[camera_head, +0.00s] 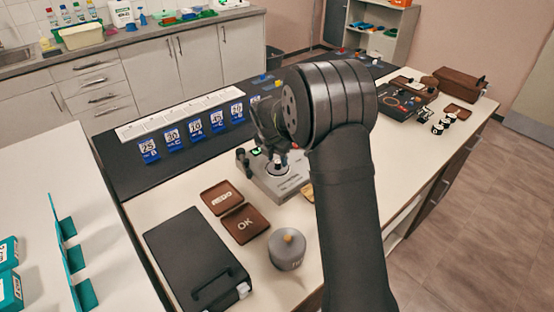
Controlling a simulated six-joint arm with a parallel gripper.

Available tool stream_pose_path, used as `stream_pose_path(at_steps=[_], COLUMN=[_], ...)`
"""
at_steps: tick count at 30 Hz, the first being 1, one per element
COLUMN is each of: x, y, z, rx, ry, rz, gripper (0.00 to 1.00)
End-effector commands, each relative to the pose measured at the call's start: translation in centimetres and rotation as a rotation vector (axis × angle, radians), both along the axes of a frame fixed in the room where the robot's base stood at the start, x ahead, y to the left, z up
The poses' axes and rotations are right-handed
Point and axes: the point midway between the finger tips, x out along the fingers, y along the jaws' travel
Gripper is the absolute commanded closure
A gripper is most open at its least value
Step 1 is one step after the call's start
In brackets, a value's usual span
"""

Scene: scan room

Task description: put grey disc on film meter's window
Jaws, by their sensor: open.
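The film meter (291,184) appears to be the light grey box-shaped device on the white bench, just below my gripper in the picture. A small green light shows on its far left part. My gripper (279,160) is over the meter, pointing down, small and partly covered by my own dark wrist. It is open. A small dark and pale round part shows on the meter just under the fingertips; I cannot tell whether it is the window or a disc. I cannot clearly make out the grey disc.
Two brown trays, one marked OK (245,223), lie left of the meter. A grey round pot with a tan knob (287,249) and a black case (196,262) stand nearer. Blue numbered cards (195,130) line a dark shelf behind. My arm hides the bench to the right.

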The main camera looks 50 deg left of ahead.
Motion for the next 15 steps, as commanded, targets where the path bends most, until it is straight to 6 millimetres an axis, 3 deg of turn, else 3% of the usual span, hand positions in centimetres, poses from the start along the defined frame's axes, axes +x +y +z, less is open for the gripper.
stream_pose_path(at_steps=[9,15], x=[-1.7,-2.6], y=[-0.4,-0.7], z=[6.6,9.6], rx=[0.005,0.003], ry=[-0.002,0.000], rz=[0.001,0.001], gripper=[0.60,0.60])
